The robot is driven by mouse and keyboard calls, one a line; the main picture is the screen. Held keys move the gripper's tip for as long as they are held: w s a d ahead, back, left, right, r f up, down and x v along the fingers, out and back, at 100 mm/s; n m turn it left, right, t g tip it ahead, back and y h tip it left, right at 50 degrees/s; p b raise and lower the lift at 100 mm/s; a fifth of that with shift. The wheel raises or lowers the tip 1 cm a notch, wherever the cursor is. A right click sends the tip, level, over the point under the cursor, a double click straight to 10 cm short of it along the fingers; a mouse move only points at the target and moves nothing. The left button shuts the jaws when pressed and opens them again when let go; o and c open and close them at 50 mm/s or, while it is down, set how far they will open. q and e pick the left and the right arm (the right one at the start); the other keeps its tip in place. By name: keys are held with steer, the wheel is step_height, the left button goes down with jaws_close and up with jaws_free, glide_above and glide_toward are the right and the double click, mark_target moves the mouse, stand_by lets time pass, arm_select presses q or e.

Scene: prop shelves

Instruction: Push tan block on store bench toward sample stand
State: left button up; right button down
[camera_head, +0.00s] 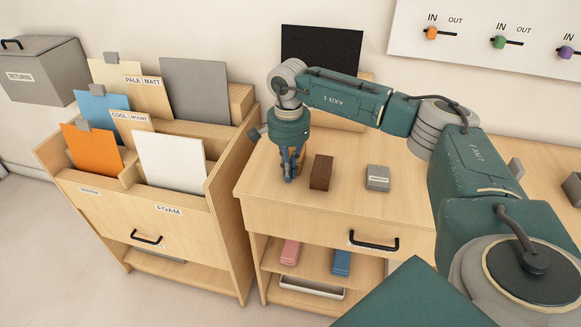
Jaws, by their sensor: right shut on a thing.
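My right gripper (290,174) points down over the left part of the store bench (270,190), left of a dark brown block. It is shut on what looks like the tan block (302,155), of which only a small tan-orange patch shows behind the fingers. The fingers and wrist hide the rest of it. A stand at the back of the bench carries a black panel (320,48), partly hidden by my right arm; I cannot tell for sure that it is the sample stand. My left gripper is not in view.
The dark brown block (321,172) stands close right of the gripper, and a grey labelled box (378,178) farther right. A rack of coloured boards (235,175) rises left of the bench. The bench front between blocks and edge is clear.

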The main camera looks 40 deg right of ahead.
steer(key=shift+w+d+f, duration=0.15)
steer(key=shift+d, duration=0.2)
steer(key=shift+w+d+b, duration=0.2)
steer(key=shift+w+d, duration=0.5)
steer(key=shift+d, duration=0.2)
steer(key=shift+w+d+b, duration=0.2)
steer(key=shift+w+d, duration=0.45)
steer(key=shift+d, duration=0.25)
steer(key=shift+w+d+b, duration=0.3)
steer(key=shift+w+d, duration=0.65)
steer(key=shift+d, duration=0.25)
steer(key=shift+w+d+b, duration=0.25)
steer(key=shift+w+d, duration=0.65)
steer(key=shift+d, duration=0.25)
steer(key=shift+s+a+p, duration=0.2)
steer(key=shift+a+p, duration=0.05)
steer(key=shift+p, duration=0.2)
steer(key=shift+s+a+f, duration=0.15)
steer(key=shift+s+a, duration=0.2)
steer(key=shift+a, duration=0.05)
step_height(320, 180, up, 3)
steer(key=shift+w+a+f+p, duration=0.1)
steer(key=shift+w+f+p, duration=0.1)
steer(key=shift+p, duration=1.05)
steer(key=shift+r+p, duration=2.6)
steer(key=shift+r, duration=0.8)
